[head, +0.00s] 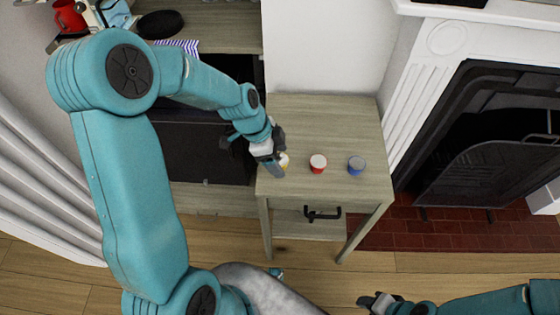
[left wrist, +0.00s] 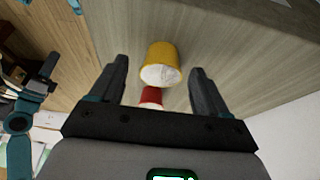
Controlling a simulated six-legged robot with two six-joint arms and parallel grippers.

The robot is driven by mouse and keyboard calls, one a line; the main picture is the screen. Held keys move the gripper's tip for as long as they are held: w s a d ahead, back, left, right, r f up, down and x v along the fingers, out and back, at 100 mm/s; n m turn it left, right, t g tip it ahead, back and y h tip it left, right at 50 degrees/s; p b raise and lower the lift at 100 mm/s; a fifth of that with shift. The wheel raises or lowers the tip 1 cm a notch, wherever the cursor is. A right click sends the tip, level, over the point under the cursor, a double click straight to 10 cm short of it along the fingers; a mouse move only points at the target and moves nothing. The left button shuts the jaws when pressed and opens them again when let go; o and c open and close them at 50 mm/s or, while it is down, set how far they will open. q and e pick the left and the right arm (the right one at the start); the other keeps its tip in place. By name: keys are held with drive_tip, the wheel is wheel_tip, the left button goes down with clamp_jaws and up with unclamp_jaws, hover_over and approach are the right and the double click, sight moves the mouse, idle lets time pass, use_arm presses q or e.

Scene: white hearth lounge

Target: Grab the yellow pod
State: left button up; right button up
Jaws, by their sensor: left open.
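The yellow pod (head: 285,161) stands on the small wooden side table (head: 330,115), partly hidden by my left gripper (head: 279,154) in the head view. In the left wrist view the yellow pod (left wrist: 157,57) shows a yellow side and a whitish end. It lies between the two spread fingers, with a gap on each side. My left gripper is open and empty. My right gripper (head: 377,302) is low at the bottom of the head view, away from the table; its jaw opening is unclear.
A red pod (head: 318,164) and a blue pod (head: 357,165) stand right of the yellow one. The red pod (left wrist: 150,97) also shows in the left wrist view. The tabletop behind them is clear. A dark fireplace (head: 480,140) is at the right.

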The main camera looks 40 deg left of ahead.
use_arm(q)
drive_tip(key=c, duration=1.1)
